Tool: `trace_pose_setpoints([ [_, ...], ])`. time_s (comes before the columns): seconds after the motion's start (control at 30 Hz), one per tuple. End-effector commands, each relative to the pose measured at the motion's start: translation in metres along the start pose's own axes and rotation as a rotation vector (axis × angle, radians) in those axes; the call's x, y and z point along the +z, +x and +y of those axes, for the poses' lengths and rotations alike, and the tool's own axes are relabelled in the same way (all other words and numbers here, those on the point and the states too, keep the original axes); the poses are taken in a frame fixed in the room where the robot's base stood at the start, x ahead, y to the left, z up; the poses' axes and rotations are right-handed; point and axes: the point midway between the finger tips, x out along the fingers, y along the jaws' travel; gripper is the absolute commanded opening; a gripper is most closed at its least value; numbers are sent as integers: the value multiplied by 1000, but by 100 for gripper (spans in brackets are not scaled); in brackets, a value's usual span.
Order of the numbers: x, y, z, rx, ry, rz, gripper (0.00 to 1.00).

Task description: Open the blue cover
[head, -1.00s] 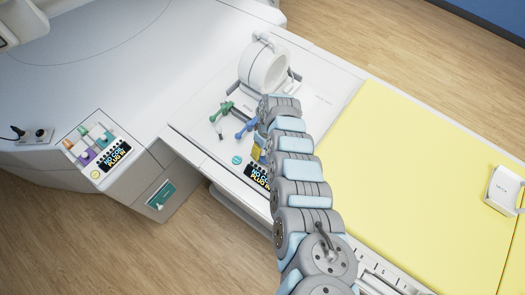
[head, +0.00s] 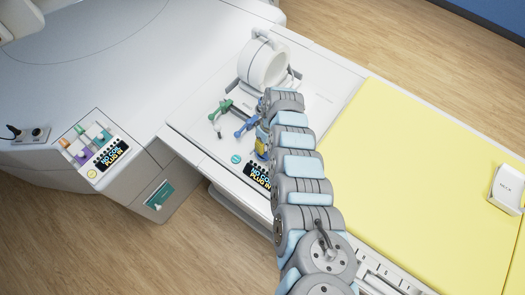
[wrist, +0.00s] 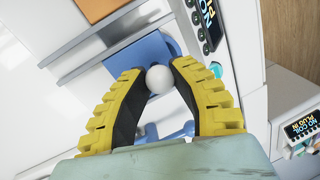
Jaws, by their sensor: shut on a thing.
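The blue cover (wrist: 140,50) shows as a flat blue plate beyond my fingertips in the wrist view. My gripper (wrist: 157,72) has two yellow fingers with dark inner pads, shut on a pale round knob (wrist: 159,80) in front of the plate. Whether the knob joins the plate is hidden. A blue lever-like part (wrist: 181,132) shows between and behind the fingers. In the head view, a blue fitting (head: 246,126) lies left of my arm, and a yellow finger (head: 261,148) shows beside the wrist. My arm hides most of the grip.
A green fitting (head: 222,110) lies left of the blue one. A white ring-shaped coil (head: 264,66) stands behind my wrist. A display panel (head: 257,175) is close below the gripper. A yellow mat (head: 420,185) covers the table on the right.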

Motion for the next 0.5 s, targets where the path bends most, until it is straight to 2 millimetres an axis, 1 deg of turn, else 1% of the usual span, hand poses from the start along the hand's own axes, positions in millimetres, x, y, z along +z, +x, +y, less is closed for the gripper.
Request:
trace_pose_setpoints([
  [0.03,-1,6,6,3,1,2,0],
  [0.5,-7,0,36,4,0,2,0],
])
